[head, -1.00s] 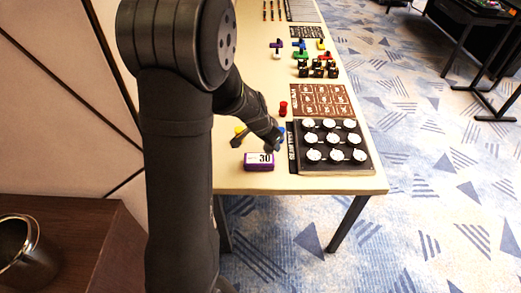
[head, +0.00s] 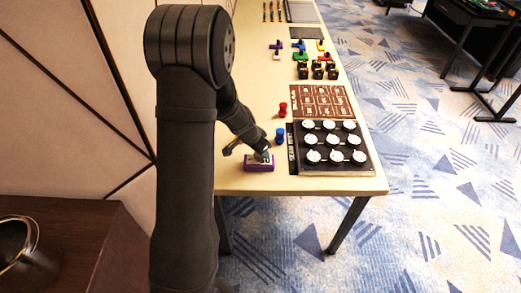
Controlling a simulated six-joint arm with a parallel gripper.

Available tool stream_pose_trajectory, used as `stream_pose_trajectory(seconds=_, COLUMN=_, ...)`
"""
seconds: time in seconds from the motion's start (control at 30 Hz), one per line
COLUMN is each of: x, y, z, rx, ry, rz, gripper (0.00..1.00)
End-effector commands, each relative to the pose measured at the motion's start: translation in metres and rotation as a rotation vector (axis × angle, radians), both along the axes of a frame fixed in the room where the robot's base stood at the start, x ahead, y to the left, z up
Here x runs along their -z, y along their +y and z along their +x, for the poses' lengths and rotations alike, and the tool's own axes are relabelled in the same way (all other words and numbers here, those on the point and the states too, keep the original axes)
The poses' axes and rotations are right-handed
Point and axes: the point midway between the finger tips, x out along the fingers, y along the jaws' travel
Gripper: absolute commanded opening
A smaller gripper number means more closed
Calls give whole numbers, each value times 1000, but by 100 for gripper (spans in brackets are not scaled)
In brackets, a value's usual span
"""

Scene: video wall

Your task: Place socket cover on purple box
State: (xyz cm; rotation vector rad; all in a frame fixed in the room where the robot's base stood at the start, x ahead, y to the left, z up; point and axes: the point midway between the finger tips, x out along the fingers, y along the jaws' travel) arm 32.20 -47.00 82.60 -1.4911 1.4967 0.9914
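The purple box (head: 250,167) with a white label lies near the front edge of the table, left of the black board. My gripper (head: 264,157) is low over the box and hides part of its label; I cannot tell whether it touches the box. Its fingers are too small and dark to tell open or shut, and I cannot make out anything held. No thing is clearly recognisable as a socket cover. White round pieces (head: 336,157) sit in rows on the black board (head: 365,169).
A blue piece (head: 280,135) and a red piece (head: 283,109) stand left of the board. A brown patterned panel (head: 320,101) lies behind it. Black blocks (head: 317,69) and coloured pieces are farther back. The table's right edge is close to the board.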

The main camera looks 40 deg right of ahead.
Motion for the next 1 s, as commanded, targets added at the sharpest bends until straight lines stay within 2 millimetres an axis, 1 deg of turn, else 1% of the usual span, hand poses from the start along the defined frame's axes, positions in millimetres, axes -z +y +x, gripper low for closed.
stream_pose_trajectory(seconds=0.03, x=2, y=0, z=0, rx=0, ry=1, rz=1, gripper=14)
stream_pose_trajectory(seconds=0.07, x=2, y=0, z=0, rx=1, ry=0, rz=0, gripper=37)
stream_pose_trajectory(seconds=0.1, x=2, y=0, z=0, rx=1, ry=0, rz=0, gripper=45)
stream_pose_trajectory(seconds=0.17, x=2, y=0, z=0, rx=0, ry=0, rz=0, gripper=56)
stream_pose_trajectory(seconds=0.43, x=1, y=0, z=0, rx=0, ry=0, rz=0, gripper=57)
stream_pose_trajectory(seconds=0.57, x=-4, y=1, z=0, rx=-1, ry=-1, rz=-1, gripper=57)
stream_pose_trajectory(seconds=0.67, x=-15, y=5, z=1, rx=-1, ry=-2, rz=-2, gripper=57)
stream_pose_trajectory(seconds=0.77, x=-31, y=11, z=1, rx=-2, ry=-2, rz=-3, gripper=57)
stream_pose_trajectory(seconds=1.0, x=-73, y=29, z=1, rx=-1, ry=-3, rz=-4, gripper=57)
